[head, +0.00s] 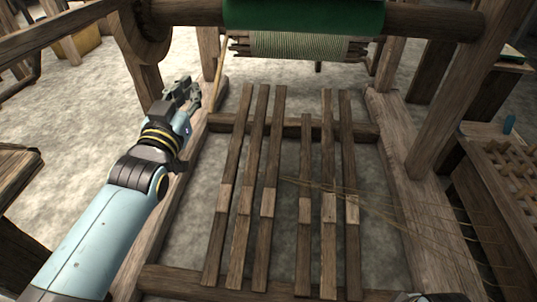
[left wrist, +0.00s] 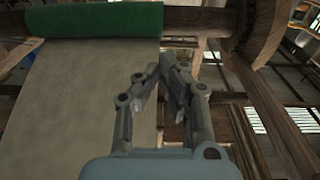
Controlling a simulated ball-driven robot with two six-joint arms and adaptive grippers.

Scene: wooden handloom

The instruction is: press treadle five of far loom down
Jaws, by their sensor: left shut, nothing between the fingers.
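Several wooden treadles lie side by side in the loom's lower frame in the head view, in a left group and a right group. Counted from the left, the fifth treadle (head: 329,240) is the middle one of the right group. It lies about level with its neighbours, and no gripper touches it. My left gripper (head: 188,92) is shut and empty, above the frame's left side rail and left of all the treadles. In the left wrist view its fingers (left wrist: 171,68) meet at the tips.
The loom's side rail (head: 398,140) and posts enclose the treadles. A green cloth roll (head: 303,16) hangs on the beam above their far ends; it also shows in the left wrist view (left wrist: 95,19). Thin loose strands (head: 370,203) cross the right treadles. A lattice-topped wooden piece (head: 505,170) stands at right.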

